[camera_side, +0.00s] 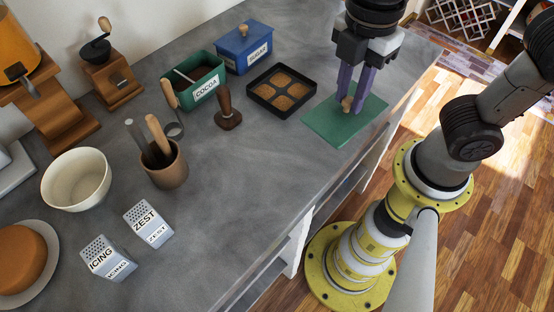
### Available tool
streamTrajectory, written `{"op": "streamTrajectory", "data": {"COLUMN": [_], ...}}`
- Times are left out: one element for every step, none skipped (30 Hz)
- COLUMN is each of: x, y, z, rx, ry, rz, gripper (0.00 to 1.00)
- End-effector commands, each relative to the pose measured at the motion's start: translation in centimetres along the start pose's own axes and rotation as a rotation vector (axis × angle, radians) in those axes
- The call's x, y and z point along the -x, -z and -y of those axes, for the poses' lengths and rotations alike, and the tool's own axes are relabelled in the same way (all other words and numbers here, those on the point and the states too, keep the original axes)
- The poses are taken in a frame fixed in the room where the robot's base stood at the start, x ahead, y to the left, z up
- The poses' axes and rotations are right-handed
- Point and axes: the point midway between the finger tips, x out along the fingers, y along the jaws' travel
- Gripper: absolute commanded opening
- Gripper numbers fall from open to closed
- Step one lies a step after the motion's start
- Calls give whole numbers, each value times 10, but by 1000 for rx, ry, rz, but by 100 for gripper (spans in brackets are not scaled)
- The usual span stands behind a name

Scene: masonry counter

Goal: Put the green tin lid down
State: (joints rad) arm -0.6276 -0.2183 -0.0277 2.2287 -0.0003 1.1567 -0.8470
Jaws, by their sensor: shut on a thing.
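The green tin lid (330,122) is a flat green rectangle with a small wooden knob, at the right side of the counter near its edge. My gripper (349,100) points down with its purple fingers shut on the lid's knob. The lid looks about level; I cannot tell whether it touches the counter or hangs just above it. The green COCOA tin (207,92) stands open further left, with brown powder and a scoop handle inside.
A dark tray (296,109) with brown squares lies just left of the lid. The blue SUGAR tin (239,55) stands behind it, closed. A tamper (228,113), a tool crock (166,171) and a bowl (75,179) are left. The front middle of the counter (240,200) is clear.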

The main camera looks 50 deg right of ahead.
Motion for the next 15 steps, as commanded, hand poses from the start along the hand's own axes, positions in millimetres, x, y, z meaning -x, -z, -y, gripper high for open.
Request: {"op": "streamTrajectory", "data": {"x": [-1,-2,-2,-2,-1,1,2,2,1,-1,-3,-7,-10,-12,-16], "y": [-4,-6,-7,-8,-9,-8,-6,-5,-2,1,4,9,14,18,25], "z": [12,17,23,27,30,32,32,32,30,28,25,20,16,11,5], "rx": [23,34,49,59,68,81,87,91,94,95,96,96,96,96,95], "ry": [-2,-2,-2,-1,-1,0,0,1,2,4,5,6,6,6,7], "rz": [-2,-1,-2,-1,-1,-1,0,1,2,4,5,5,6,6,6], "gripper": [0,0,0,0,0,0,0,0,0,0,0,0,0,0,0]}}
